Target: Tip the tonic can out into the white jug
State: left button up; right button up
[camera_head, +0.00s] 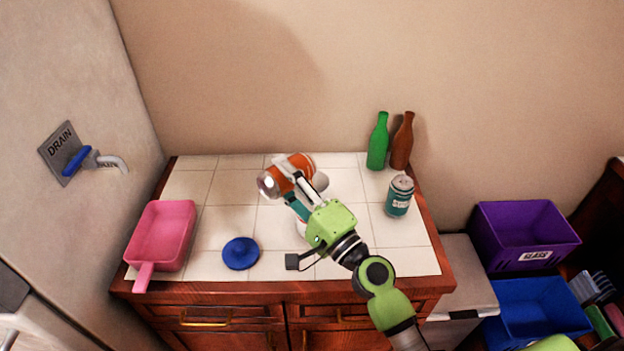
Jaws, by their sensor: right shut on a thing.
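My right gripper (294,187) is shut on an orange-brown can (300,162) with a silver end. It holds the can tipped nearly on its side, with the silver end toward the lower left. I cannot read its label, so I cannot confirm that it is the tonic. White parts of what looks like the white jug (321,182) show behind and beside the gripper; most of it is hidden. I cannot tell whether the can's end is over its mouth. A teal can (399,197) stands upright on the counter's right side. My left gripper is out of view.
A green bottle (378,143) and a brown bottle (402,143) stand at the back right of the tiled counter (210,187). A pink pan (162,235) and a blue disc (240,253) lie at the left. Purple (524,232) and blue bins (535,308) stand right of the counter.

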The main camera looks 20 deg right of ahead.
aim_at(292, 161)
jog(key=shift+d+f+m+h, duration=0.15)
jog(key=shift+m+h, duration=0.1)
jog(key=shift+m, duration=0.25)
jog(key=shift+a+f+m+h, duration=0.15)
jog(key=shift+m+h, duration=0.1)
jog(key=shift+m, duration=0.25)
jog(key=shift+w+d+r+m+t+h+p, duration=0.1)
jog(key=shift+d+r+m+h+p, duration=0.15)
jog(key=shift+m+p, duration=0.35)
jog(key=shift+w+d+r+m+t+h+p, duration=0.15)
jog(key=shift+r+m+p, duration=0.15)
jog(key=shift+m+p, duration=0.35)
jog(key=shift+s+d+r+m+t+h+p, duration=0.1)
jog(key=shift+r+m+h+p, duration=0.2)
jog(key=shift+m, duration=0.45)
jog(key=shift+w+d+r+m+h+p, duration=0.15)
jog(key=shift+r+m+h+p, duration=0.2)
jog(key=shift+m+p, duration=0.45)
jog(key=shift+d+m, duration=0.1)
jog(key=shift+m, duration=0.2)
jog(key=shift+p, duration=0.35)
jog(key=shift+w+d+r+m+h+p, duration=0.15)
jog(key=shift+d+r+m+h+p, duration=0.15)
jog(key=shift+m+p, duration=0.45)
jog(key=shift+w+d+r+m+h+p, duration=0.1)
jog(key=shift+d+r+m+h+p, duration=0.15)
jog(key=shift+m+p, duration=0.7)
